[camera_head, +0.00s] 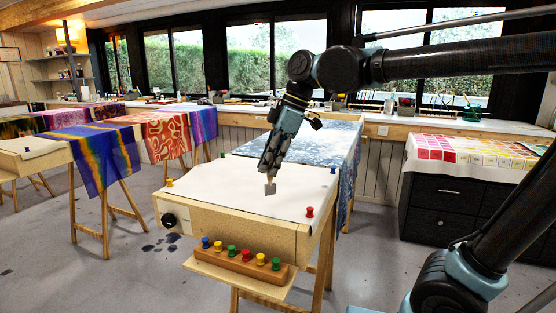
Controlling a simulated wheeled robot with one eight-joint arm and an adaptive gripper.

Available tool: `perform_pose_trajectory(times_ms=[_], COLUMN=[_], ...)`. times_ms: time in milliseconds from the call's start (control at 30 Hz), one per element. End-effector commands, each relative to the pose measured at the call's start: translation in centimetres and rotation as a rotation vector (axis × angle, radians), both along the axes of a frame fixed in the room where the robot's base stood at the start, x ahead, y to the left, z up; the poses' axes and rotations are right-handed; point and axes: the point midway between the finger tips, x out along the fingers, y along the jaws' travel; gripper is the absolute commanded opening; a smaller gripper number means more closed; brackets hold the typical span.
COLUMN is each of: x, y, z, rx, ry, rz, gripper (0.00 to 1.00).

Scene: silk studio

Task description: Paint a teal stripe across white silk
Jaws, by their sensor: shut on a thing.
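White silk (215,185) lies flat over a wooden frame table (230,222) in the middle of the view, with coloured pins at its corners. My gripper (269,172) points down over the silk, right of its middle. It is shut on a small pale tool (270,187), whose flat end is at or just above the silk; I cannot tell if it touches. The tool's upper part is hidden by the fingers. I see no teal stripe on the silk, and no teal paint that I can make out.
A wooden rack (240,262) with several coloured pegs sits on a ledge at the table's front. A blue patterned cloth (340,145) hangs behind. A dark drawer cabinet (440,210) stands right. Painted silks hang on trestles at left. Grey floor is open at front left.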

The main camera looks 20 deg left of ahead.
Motion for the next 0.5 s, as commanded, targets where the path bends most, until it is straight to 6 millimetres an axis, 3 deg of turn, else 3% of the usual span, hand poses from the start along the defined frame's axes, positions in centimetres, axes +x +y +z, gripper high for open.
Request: perform_pose_trajectory(times_ms=[500], x=[0.84], y=[-0.73], z=[-0.08], rx=[0.000], ry=[0.000], rz=[-0.019], gripper=[0.00])
